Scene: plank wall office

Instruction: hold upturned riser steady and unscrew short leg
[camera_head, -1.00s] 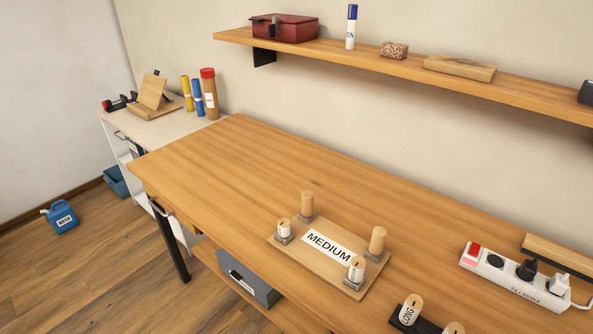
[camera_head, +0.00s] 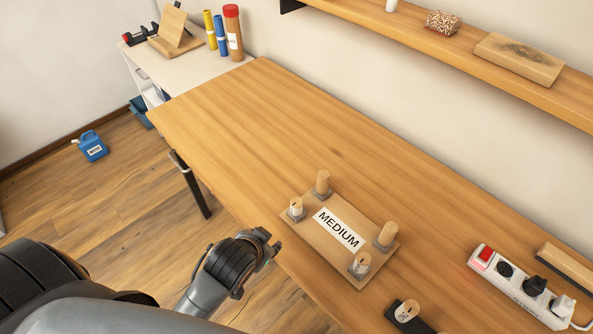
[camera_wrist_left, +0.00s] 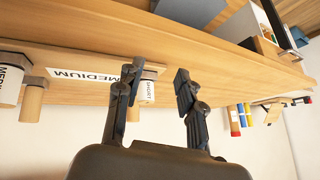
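The upturned riser (camera_head: 318,235) lies on the workbench with its legs pointing up and a MEDIUM label on its board. The short leg (camera_head: 297,208) stands at its left front corner; its SHORT label shows in the left wrist view (camera_wrist_left: 147,91). The other legs (camera_head: 323,183) stand at the remaining corners, one labelled MEDIUM in the left wrist view (camera_wrist_left: 10,86). My left gripper (camera_head: 266,246) is off the bench's front edge, left of the riser. Its fingers (camera_wrist_left: 156,78) are apart with nothing gripped; the short leg appears beyond them. My right gripper is out of view.
Another leg (camera_head: 409,309) stands in a dark holder right of the riser. A power strip (camera_head: 520,288) with plugs lies at the right. The workbench (camera_head: 260,130) is clear to the left and behind. A wall shelf (camera_head: 450,61) hangs above the back.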

